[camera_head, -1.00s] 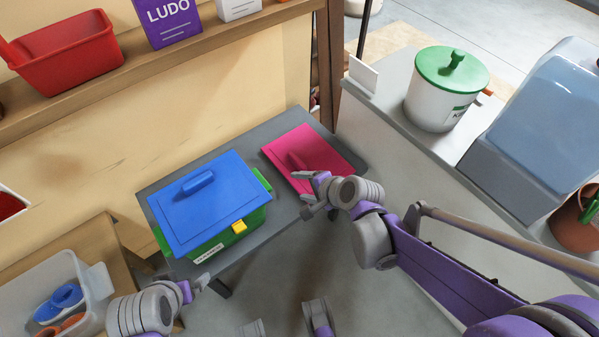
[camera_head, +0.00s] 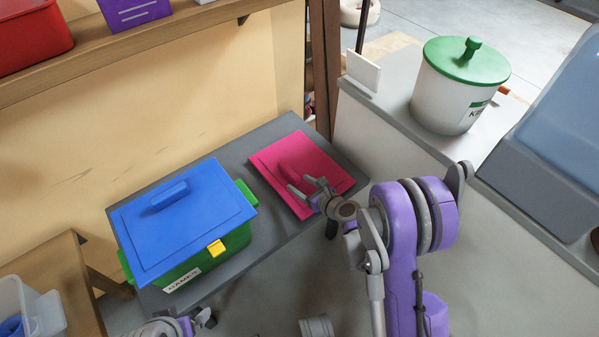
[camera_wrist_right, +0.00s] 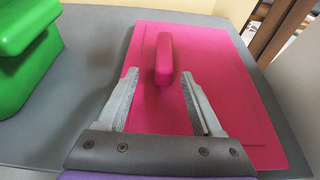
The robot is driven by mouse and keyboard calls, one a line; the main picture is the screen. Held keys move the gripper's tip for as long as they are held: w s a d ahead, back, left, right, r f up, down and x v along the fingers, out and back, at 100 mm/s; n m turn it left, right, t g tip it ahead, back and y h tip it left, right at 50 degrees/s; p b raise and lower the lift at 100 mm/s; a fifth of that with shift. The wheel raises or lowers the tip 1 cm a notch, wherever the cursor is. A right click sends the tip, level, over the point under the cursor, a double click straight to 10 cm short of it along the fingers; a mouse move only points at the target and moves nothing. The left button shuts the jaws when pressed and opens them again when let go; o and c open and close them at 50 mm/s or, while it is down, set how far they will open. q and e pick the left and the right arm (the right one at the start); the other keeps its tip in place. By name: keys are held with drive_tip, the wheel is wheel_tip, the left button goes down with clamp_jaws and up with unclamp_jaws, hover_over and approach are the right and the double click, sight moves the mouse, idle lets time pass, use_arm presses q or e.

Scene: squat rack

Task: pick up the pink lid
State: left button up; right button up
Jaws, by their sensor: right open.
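The pink lid (camera_head: 329,180) lies flat on the grey table, right of the green box. Its raised pink handle (camera_wrist_right: 164,58) stands up from its middle. My right gripper (camera_head: 307,188) is open over the near part of the lid. In the right wrist view its two fingers (camera_wrist_right: 160,90) point at the handle, one to each side and just short of it. I cannot tell whether the fingers touch the lid. My left gripper (camera_head: 205,318) shows only in part at the bottom of the head view, near the table's front edge.
The green box (camera_head: 222,248) with a blue lid (camera_head: 165,235) stands on the grey table (camera_head: 262,266), left of the pink lid. A white pot (camera_head: 440,107) with a green lid stands on the counter at right. A wooden shelf (camera_head: 150,50) runs above the table.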

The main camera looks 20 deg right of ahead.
sight(298, 180)
drive_tip(key=x, duration=0.4)
drive_tip(key=b+x, duration=0.1)
drive_tip(key=x, duration=0.1)
drive_tip(key=shift+w+d, duration=0.15)
drive_tip(key=shift+d, duration=0.1)
drive_tip(key=shift+c, duration=0.3)
clamp_jaws()
